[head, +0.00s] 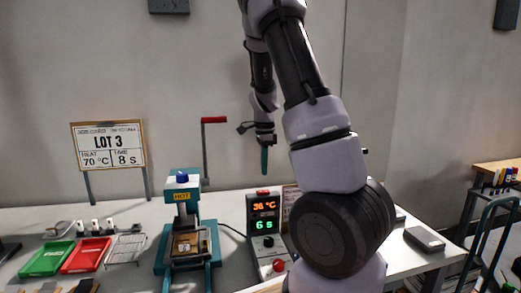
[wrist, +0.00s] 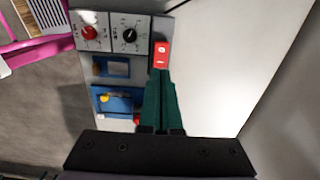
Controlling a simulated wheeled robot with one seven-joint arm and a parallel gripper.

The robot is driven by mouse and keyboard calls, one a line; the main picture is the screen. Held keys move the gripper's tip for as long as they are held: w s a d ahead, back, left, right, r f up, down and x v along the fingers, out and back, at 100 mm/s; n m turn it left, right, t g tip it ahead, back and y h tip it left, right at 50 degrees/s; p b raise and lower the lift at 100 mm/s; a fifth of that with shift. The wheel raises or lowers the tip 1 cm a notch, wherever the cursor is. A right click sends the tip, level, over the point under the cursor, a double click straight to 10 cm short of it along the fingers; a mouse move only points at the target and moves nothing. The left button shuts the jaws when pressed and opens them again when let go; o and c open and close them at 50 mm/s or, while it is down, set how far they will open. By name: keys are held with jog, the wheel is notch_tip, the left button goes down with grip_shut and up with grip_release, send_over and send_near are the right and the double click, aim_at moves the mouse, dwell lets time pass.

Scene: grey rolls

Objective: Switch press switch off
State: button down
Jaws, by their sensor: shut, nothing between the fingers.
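A dark control box (head: 264,225) stands on the bench, with a lit display reading 36 °C and 6 s. A small red switch (head: 263,192) sits on its top edge. The wrist view shows a red rocker switch (wrist: 161,55) with white marks. My gripper (head: 264,172) points down above the box, its green fingers together and empty. In the wrist view, the fingertips (wrist: 161,74) are right at the lower edge of the red switch; I cannot tell whether they touch it. The teal press (head: 188,225) with a HOT label stands left of the box.
A green tray (head: 47,258), a red tray (head: 86,255) and a wire rack (head: 126,249) lie on the left of the bench. A LOT 3 sign (head: 109,146) stands behind them. A red-topped lever (head: 214,120) rises behind the press.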

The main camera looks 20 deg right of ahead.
notch_tip(320, 180, up, 8)
jog(key=shift+f, duration=0.15)
jog(key=shift+a, duration=0.1)
